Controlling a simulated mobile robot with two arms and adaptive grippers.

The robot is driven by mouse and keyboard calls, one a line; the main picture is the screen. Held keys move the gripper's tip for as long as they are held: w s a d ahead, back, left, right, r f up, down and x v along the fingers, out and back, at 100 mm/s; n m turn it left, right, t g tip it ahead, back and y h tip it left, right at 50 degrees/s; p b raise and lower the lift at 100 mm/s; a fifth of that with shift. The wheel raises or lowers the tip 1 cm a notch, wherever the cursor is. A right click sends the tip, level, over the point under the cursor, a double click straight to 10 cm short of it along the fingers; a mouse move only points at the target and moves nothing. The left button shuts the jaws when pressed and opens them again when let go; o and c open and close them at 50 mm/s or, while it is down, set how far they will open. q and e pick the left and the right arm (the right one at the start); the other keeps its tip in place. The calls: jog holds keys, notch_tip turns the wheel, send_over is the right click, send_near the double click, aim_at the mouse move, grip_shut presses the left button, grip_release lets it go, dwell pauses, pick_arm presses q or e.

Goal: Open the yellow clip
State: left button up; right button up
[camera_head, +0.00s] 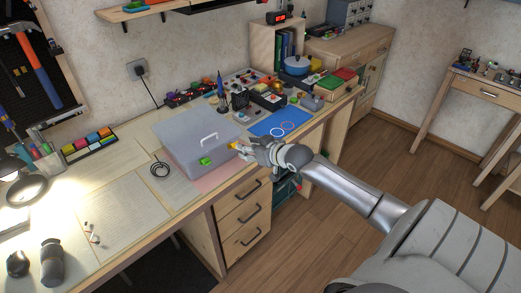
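A translucent grey box (185,133) with a pale handle on its lid stands on the workbench, its lid down. A small yellow clip (234,146) is on the box's front side toward the right corner. A green clip (205,161) is on the same side, to its left. My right gripper (245,149) is at the box's right end, right beside the yellow clip. Its fingers partly cover that corner, and I cannot tell whether they touch the clip or how far apart they are. My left gripper is not in view.
A blue mat (280,122) with rings lies right of the box. Tools and small parts crowd the back of the bench. Drawers (242,222) are below the front edge. Papers (122,215) cover the left bench.

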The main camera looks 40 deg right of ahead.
jog(key=v, duration=0.6)
dwell(0.3)
